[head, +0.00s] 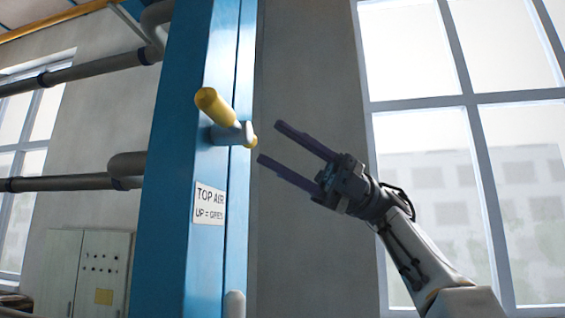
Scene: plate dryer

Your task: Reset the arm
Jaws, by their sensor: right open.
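My right gripper (268,142) is raised in the middle of the head view, its two dark fingers spread apart and pointing left. Nothing is between the fingers. Its arm comes up from the lower right. A lever with a yellow handle (217,107) sticks out from a blue column (178,180) just left of the fingertips. The fingers look close to the lever's right end, but I cannot tell the gap in depth. My left gripper is not in view.
Grey pipes (70,182) and a control cabinet (100,272) are at the left. Large windows (470,140) stand behind my right arm. The wall (300,60) above the gripper is clear.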

